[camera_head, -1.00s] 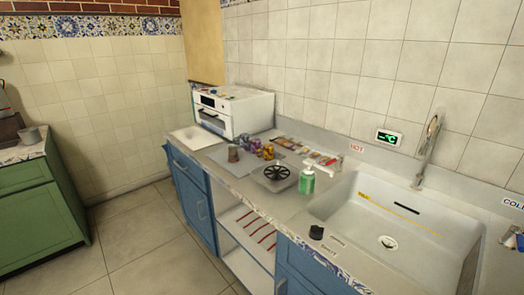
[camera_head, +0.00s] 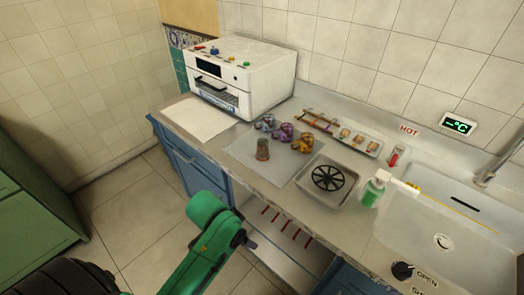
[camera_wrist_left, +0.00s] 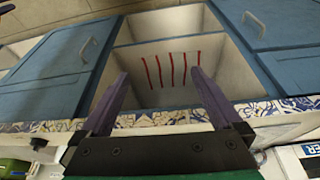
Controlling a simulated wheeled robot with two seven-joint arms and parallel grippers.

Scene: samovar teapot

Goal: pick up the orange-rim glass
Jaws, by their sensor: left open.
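One small grey-brown glass (camera_head: 262,149) with a reddish tint stands on the grey mat on the counter; I cannot clearly make out an orange rim at this size. It does not show in the left wrist view. My left arm, green, comes in from the bottom left in the head view, with its gripper (camera_head: 245,242) low in front of the counter, below and apart from the glass. In the left wrist view the two purple fingers (camera_wrist_left: 163,88) are spread with nothing between them, facing the open shelf. My right gripper is not in view.
Several patterned teapot-like pieces (camera_head: 284,132) stand just behind the glass. A white oven (camera_head: 265,72) stands behind left. The open shelf (camera_wrist_left: 170,25) lies below.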

